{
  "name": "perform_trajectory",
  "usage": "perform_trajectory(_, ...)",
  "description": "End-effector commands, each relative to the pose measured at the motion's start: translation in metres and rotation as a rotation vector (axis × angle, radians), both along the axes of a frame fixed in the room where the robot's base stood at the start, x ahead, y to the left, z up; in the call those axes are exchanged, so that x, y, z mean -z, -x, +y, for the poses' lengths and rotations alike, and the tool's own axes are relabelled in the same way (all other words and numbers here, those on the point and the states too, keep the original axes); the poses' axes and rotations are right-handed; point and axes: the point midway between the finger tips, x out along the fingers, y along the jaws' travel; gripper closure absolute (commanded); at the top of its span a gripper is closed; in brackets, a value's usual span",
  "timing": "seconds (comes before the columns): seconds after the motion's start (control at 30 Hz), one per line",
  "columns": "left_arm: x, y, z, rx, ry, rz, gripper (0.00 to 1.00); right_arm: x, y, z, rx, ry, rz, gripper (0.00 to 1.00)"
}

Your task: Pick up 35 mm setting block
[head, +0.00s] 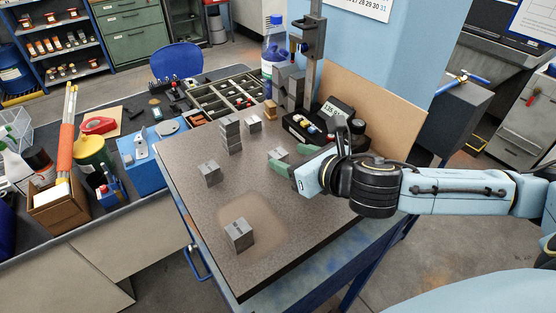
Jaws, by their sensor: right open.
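Several grey metal blocks stand on the dark surface plate (188,180). One block (239,236) stands alone on a lighter patch near the front. Another block (209,174) stands left of the middle, and a stack of blocks (231,136) stands behind it. A smaller block (253,124) is to the right of the stack. A low grey block (279,153) shows right by my right gripper (284,161), partly hidden by it. The right gripper is open, with green fingers pointing left. Size markings are too small to read, so I cannot tell which block is 35 mm.
A height stand (314,50) and a black device with a display (336,110) stand at the back right of the plate. A divided tray (222,97) lies behind it. A blue box (140,170) and bottles crowd the left. The plate's front is mostly clear.

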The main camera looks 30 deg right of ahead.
Motion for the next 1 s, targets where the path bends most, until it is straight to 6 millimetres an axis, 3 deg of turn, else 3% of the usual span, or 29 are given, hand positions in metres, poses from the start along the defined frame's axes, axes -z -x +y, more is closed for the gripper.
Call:
perform_trajectory(0.37, 0.0, 0.015, 0.001, 0.0, -0.002, 0.023, 0.47, 0.023, -0.038, 0.013, 0.0, -0.002, 0.0, 0.43)
perform_trajectory(0.67, 0.0, 0.014, 0.001, 0.0, -0.003, 0.022, 0.47, 0.025, -0.043, 0.014, -0.001, 0.0, 0.001, 0.43)
perform_trajectory(1.0, 0.0, 0.011, 0.001, 0.0, -0.002, 0.019, 0.47, 0.025, -0.042, 0.013, -0.001, 0.0, 0.001, 0.86)
